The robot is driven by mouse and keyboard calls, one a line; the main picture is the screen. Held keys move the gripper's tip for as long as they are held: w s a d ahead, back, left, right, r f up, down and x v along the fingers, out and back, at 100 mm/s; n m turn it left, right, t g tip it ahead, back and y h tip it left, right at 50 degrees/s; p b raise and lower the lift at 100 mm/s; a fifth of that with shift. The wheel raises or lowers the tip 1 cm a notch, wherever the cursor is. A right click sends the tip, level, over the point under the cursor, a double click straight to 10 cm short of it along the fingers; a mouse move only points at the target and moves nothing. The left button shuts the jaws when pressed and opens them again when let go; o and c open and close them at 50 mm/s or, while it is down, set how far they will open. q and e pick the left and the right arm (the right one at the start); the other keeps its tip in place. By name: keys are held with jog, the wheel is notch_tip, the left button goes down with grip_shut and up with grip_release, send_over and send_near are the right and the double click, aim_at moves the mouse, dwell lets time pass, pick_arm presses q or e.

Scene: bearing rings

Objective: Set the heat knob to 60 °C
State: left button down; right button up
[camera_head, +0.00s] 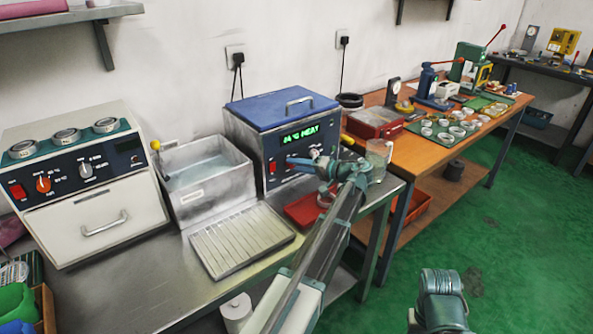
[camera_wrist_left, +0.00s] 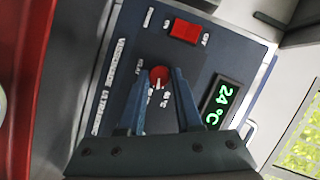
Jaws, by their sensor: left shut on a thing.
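The blue-lidded heater unit (camera_head: 282,112) stands on the steel bench in the head view. Its dark front panel fills much of the left wrist view, with a red heat knob (camera_wrist_left: 159,75), a red rocker switch (camera_wrist_left: 185,30) and a green display (camera_wrist_left: 222,102) reading 24 °C. My left gripper (camera_head: 318,168) is at this panel, fingers on either side of the knob and shut on it. The scale marks around the knob are too small to read, and the fingers cover part of them. My right gripper is not in view; only part of my right arm shows at the bottom right.
A grey tank of liquid (camera_head: 205,195) and a ribbed metal tray (camera_head: 240,240) stand left of the unit. A white oven (camera_head: 85,180) with knobs is further left. A glass jar (camera_head: 378,155) and a red tray (camera_head: 303,208) are close to my left arm.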

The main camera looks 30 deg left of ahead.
pick_arm(q)
jog(key=m+b, duration=0.1)
jog(key=m+y+b, duration=0.1)
jog(key=shift+f+m+g, duration=0.3)
jog(key=shift+f+m, duration=0.05)
jog(key=shift+m, duration=0.05)
jog(key=shift+m+y+b, duration=0.4)
jog(key=shift+m+b, duration=0.1)
jog(key=shift+b, duration=0.1)
jog(key=shift+r, duration=0.1)
jog(key=c, duration=0.6)
grip_release()
jog(key=shift+w, duration=0.1)
jog(key=d, duration=1.4)
jog(key=shift+r, duration=0.25)
